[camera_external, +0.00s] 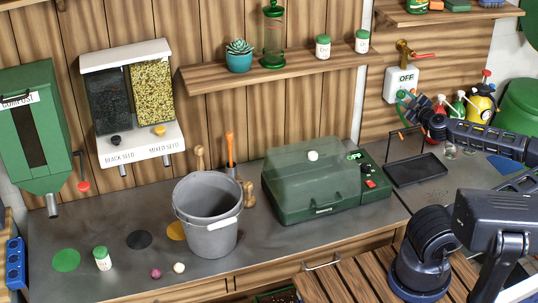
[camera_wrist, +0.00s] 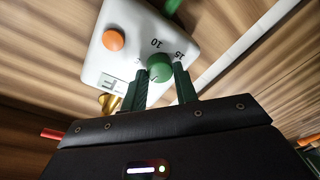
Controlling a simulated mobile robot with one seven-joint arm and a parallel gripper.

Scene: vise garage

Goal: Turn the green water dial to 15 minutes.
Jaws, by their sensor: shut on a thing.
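The white water timer box (camera_external: 403,79) hangs on the wooden wall at the right, below a brass tap (camera_external: 404,49). Its display reads OFF. In the wrist view the box (camera_wrist: 122,58) shows an orange button (camera_wrist: 113,40), the marks 10 and 15, and the green dial (camera_wrist: 160,66). My gripper (camera_wrist: 160,73) is shut on the dial, one dark green finger on each side. The dial's exact setting is too small to tell. In the external view my gripper (camera_external: 408,97) reaches the box from the right and hides part of its lower front.
A black tray (camera_external: 412,171) lies on the bench below. Spray bottles, one yellow (camera_external: 481,104), stand right of the box, behind my arm. A green lidded case (camera_external: 312,185) and a grey bucket (camera_external: 207,228) stand further left. A shelf (camera_external: 435,15) is above the tap.

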